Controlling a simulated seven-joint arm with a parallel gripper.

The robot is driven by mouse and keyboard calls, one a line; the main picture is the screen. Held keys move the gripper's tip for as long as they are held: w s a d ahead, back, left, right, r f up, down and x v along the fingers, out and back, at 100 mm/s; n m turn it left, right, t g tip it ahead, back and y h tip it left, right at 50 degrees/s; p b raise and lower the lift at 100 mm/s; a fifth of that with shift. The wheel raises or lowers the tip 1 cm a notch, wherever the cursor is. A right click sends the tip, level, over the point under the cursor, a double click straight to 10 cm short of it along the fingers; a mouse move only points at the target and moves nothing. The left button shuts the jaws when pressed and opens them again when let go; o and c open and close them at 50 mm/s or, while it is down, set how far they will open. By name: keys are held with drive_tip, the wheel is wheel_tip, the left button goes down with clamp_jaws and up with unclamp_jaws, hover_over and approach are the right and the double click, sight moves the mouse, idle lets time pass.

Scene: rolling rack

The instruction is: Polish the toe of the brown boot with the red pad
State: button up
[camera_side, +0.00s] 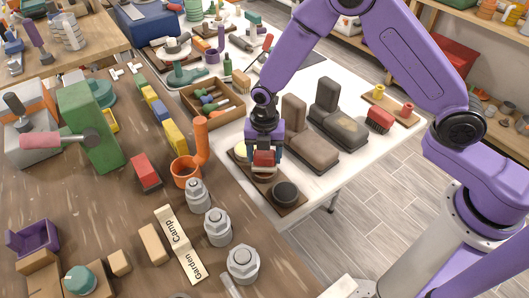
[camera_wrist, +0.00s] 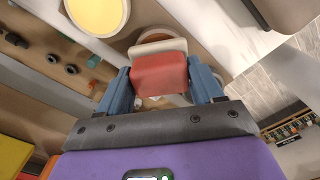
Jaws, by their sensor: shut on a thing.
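My gripper (camera_side: 265,153) is shut on the red pad (camera_side: 264,160), above a brown board (camera_side: 291,208) at the near end of the white table. In the wrist view the red pad (camera_wrist: 160,75) sits between my blue fingers, with a pale layer on its far side. Whether it touches the board is unclear. A pair of boots stands right of my gripper: a brown boot (camera_side: 311,151) nearer, and a darker boot (camera_side: 338,124) with a dull tan patch on its toe. An open tin of yellow polish (camera_wrist: 97,12) is beside the pad.
A round black tin (camera_side: 285,193) sits on the board's near end. An orange mug (camera_side: 186,171) and large bolts (camera_side: 218,227) stand left on the wooden table.

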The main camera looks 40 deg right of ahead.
sight(265, 152)
drive_tip(key=shift+f, duration=0.6)
idle(1.6)
drive_tip(key=shift+r, duration=3.55)
